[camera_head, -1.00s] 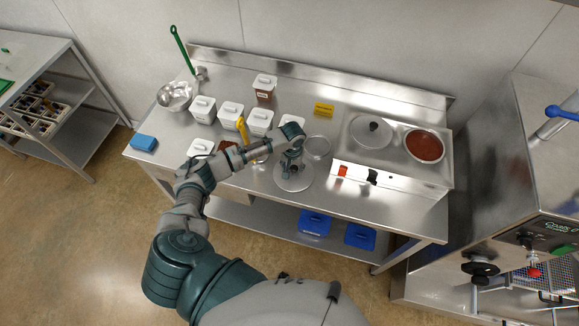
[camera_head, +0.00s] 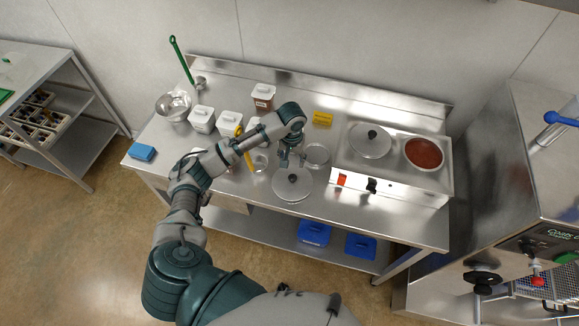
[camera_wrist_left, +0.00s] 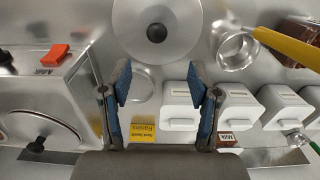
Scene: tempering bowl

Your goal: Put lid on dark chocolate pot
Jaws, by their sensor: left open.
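A round steel lid with a black knob (camera_head: 281,190) lies flat near the counter's front edge. It also shows at the top of the left wrist view (camera_wrist_left: 180,38). The open pot of reddish-brown chocolate (camera_head: 424,153) sits in the right part of the steel melter; no label on it is readable. The melter's left pot is covered by another lid with a black knob (camera_head: 362,147). My left gripper (camera_head: 291,163) is open and empty, just behind the loose lid and apart from it. Its spread fingers (camera_wrist_left: 165,92) show in the wrist view. My right gripper is out of view.
A round clear or steel dish (camera_head: 317,154) stands close right of my gripper. A red switch (camera_head: 341,180) is on the melter front.

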